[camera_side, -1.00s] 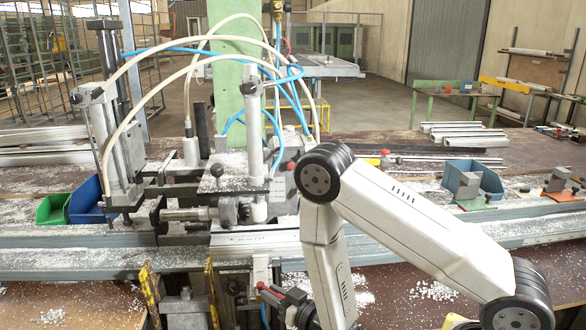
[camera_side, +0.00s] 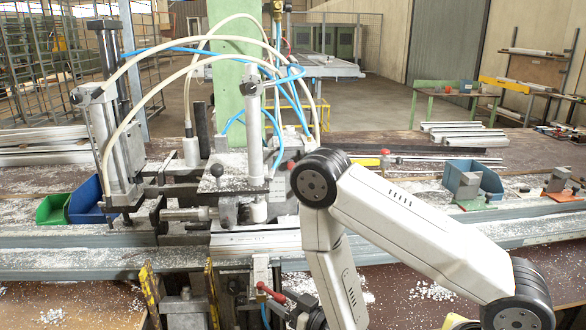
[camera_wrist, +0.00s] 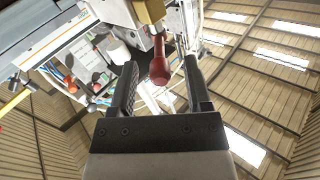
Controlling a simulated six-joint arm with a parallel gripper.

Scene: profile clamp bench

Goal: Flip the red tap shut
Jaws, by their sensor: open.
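The red tap (camera_wrist: 160,70) shows in the wrist view as a red handle with a rounded end, hanging from a pale and brassy fitting at the top. My gripper (camera_wrist: 160,62) is open, with one dark finger on each side of the handle. I see a gap on both sides and cannot tell whether either finger touches it. In the side view a small red lever (camera_side: 271,294) shows below the bench's front edge, beside my lower arm. The gripper's fingers are hard to make out there.
A long metal rail (camera_side: 80,262) runs along the bench front. Yellow-and-black striped posts (camera_side: 150,290) stand left of the lever. The clamp machine (camera_side: 255,125) with hoses rises behind. A blue bin (camera_side: 472,180) and metal blocks lie on the right.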

